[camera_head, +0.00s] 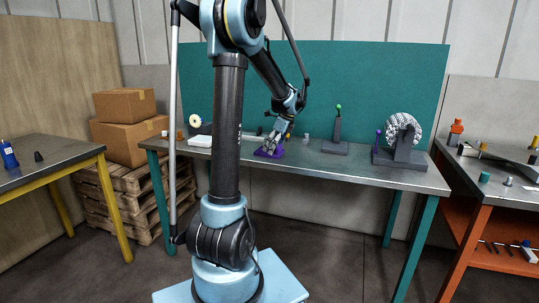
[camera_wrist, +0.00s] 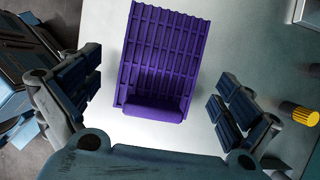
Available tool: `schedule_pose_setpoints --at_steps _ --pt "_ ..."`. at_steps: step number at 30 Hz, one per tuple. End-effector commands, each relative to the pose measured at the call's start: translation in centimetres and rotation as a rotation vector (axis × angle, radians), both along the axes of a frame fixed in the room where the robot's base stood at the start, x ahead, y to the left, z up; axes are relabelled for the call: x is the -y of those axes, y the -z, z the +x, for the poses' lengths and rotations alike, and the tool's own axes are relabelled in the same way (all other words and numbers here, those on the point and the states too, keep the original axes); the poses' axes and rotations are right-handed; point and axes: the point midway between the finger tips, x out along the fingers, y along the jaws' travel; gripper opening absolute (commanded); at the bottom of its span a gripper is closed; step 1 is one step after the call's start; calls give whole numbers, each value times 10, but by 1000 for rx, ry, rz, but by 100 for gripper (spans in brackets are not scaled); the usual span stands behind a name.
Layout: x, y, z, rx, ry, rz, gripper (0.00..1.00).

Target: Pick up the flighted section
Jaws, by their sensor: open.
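The flighted section is a purple ribbed plate with a raised cross wall near one end. In the wrist view the flighted section (camera_wrist: 160,45) lies on the grey table top, between and beyond my fingers. In the head view the flighted section (camera_head: 268,153) shows as a small purple patch on the middle table, partly hidden by my gripper. My gripper (camera_wrist: 157,97) is open, with one dark padded finger to each side of the section and a gap on both sides. In the head view my gripper (camera_head: 276,142) points down just above it.
A white block (camera_head: 200,141) and a cream roll (camera_head: 195,120) stand to the left on the table. A grey stand with a green knob (camera_head: 337,125) and a wheel on a grey base (camera_head: 403,128) stand to the right. A yellow-capped part (camera_wrist: 299,113) is right of my gripper.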

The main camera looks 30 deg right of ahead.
Motion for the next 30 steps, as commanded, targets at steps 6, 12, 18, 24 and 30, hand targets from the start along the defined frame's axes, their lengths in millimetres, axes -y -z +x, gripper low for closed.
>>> schedule_pose_setpoints --at_steps 6,12,18,24,30 --pt "-2 8 3 0 0 0 98" --pt "-2 8 3 0 0 0 85" --pt "-2 8 3 0 0 0 48" --pt "-2 8 3 0 0 0 48" --pt "-2 0 3 0 0 0 48"
